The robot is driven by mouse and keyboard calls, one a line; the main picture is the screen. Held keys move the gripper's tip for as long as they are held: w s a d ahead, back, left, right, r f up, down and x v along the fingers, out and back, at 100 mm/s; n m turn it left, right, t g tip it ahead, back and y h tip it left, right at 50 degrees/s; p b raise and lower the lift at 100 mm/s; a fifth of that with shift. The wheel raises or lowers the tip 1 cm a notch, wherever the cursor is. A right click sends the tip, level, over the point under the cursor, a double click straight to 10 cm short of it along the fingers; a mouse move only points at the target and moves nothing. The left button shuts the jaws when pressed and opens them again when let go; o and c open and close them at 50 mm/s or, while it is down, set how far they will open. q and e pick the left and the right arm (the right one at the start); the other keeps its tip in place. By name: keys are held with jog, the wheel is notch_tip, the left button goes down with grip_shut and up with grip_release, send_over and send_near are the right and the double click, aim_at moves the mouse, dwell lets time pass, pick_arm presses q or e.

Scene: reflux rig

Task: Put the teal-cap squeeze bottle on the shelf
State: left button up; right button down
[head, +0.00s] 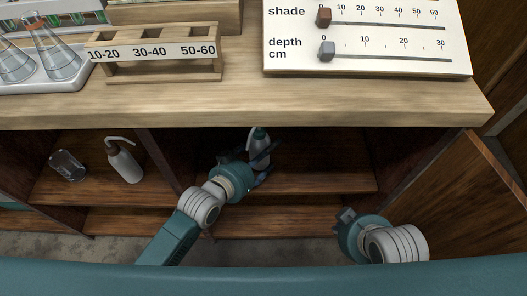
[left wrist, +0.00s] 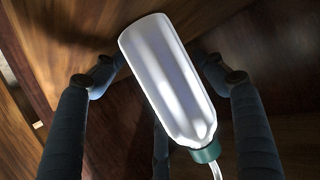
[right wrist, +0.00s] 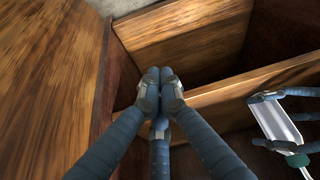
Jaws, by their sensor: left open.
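The teal-cap squeeze bottle (head: 259,137) is inside the cupboard under the bench, above the upper shelf board (head: 325,183). In the left wrist view the bottle (left wrist: 168,78) shows its pale body, teal cap and part of its spout. My left gripper (head: 262,160) is open, with its fingers on either side of the bottle; gaps show beside the body. I cannot tell whether the bottle's base touches the shelf. My right gripper (head: 346,214) is shut and empty in front of the cupboard's right part. The bottle (right wrist: 273,119) also shows in the right wrist view, between the left fingers.
Another squeeze bottle with a pale cap (head: 124,161) and a clear glass jar (head: 67,165) stand in the left cupboard bay, beyond a divider. An open door (head: 455,190) stands at the right. The bench top (head: 200,108) overhangs the shelf. The shelf right of the bottle is clear.

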pick_arm(q)
jog(key=p+v, duration=0.1)
jog(key=v, duration=0.2)
jog(key=shift+r, duration=0.1)
jog(key=p+v, duration=0.1)
jog(key=v, duration=0.4)
jog(key=shift+s+a+r, duration=0.1)
jog(key=shift+s+a, duration=0.05)
jog(key=shift+s, duration=0.05)
jog(key=shift+p+v, duration=0.55)
jog(key=shift+v, duration=1.15)
pick_arm(e)
jog(key=shift+s+d+f+g, duration=0.15)
jog(key=shift+s+f+g, duration=0.2)
jog(key=shift+s, duration=0.2)
jog(key=shift+s+d+f+g, duration=0.2)
jog(key=shift+s+g, duration=0.15)
jog(key=shift+s, duration=0.15)
